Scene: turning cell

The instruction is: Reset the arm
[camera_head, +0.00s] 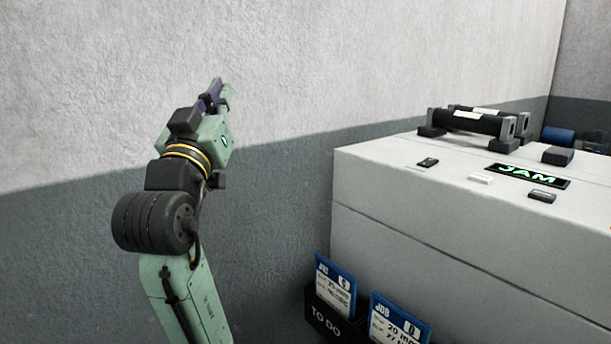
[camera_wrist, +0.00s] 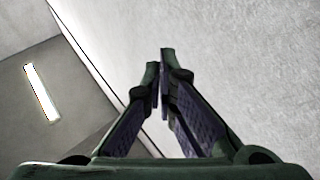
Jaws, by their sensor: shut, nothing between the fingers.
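My arm is raised in the left half of the head view, in front of the wall. My gripper (camera_head: 217,88) is at its top end and points up, well left of the grey-white machine. In the wrist view my gripper (camera_wrist: 158,68) shows its two dark fingers converging with their tips together. Nothing is held between them. The wrist view looks up past the fingers at the wall and ceiling.
A grey-white machine cabinet (camera_head: 400,180) fills the right. On it are a sign reading JAM (camera_head: 528,175), black rollers (camera_head: 468,122) and small dark blocks. A black TO DO holder (camera_head: 325,322) with blue job cards (camera_head: 336,287) hangs on its side. A ceiling light (camera_wrist: 41,91) glows.

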